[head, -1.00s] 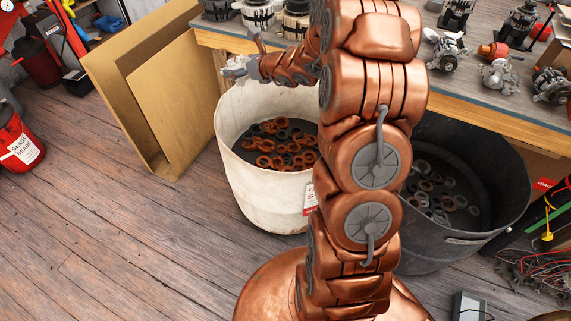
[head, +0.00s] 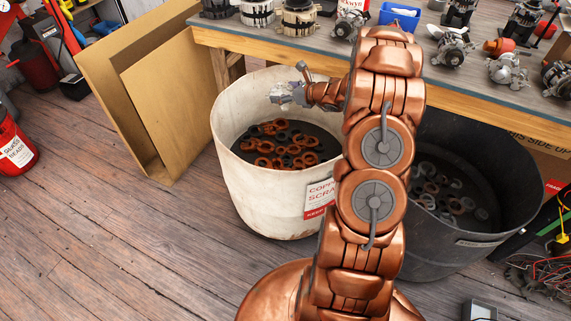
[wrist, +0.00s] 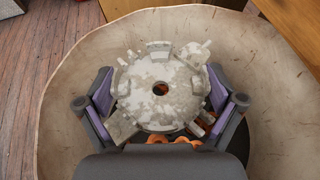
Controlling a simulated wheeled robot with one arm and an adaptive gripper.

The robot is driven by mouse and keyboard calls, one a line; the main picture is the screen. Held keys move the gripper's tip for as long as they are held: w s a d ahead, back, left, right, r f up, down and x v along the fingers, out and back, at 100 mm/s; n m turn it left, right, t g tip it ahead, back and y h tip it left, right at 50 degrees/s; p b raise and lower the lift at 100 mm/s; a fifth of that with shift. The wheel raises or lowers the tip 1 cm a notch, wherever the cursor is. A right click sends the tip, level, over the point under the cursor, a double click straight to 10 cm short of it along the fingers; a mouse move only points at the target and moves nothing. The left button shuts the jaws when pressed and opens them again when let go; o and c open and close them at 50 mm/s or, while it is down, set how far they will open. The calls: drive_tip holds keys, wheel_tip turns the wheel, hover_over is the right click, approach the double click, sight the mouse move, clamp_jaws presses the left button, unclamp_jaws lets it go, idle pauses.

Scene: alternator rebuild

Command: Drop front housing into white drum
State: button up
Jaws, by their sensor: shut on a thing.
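The front housing (wrist: 160,92) is a pale, mottled metal disc with a centre hole and lugs around its rim. My gripper (wrist: 160,104) is shut on it, with a finger pad on each side. In the head view the housing (head: 284,96) looks small and grey at the end of my gripper (head: 292,93). It is over the opening of the white drum (head: 236,178), near the drum's back wall. The drum's label reads copper scrap. In the wrist view the drum's pale wall (wrist: 65,75) surrounds the housing. The housing hides most of the drum's contents there.
Rusty and dark rings (head: 280,146) lie inside the white drum. A black drum (head: 430,245) with several rings stands to the right. A workbench (head: 460,85) with alternator parts runs behind both drums. Cardboard (head: 165,95) leans at the left. The wooden floor at front left is clear.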

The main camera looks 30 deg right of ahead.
drive_tip(key=shift+f+b, duration=0.9)
drive_tip(key=shift+f, duration=1.05)
drive_tip(key=o, duration=1.1)
drive_tip(key=shift+o, duration=0.2)
drive_tip(key=v, duration=1.2)
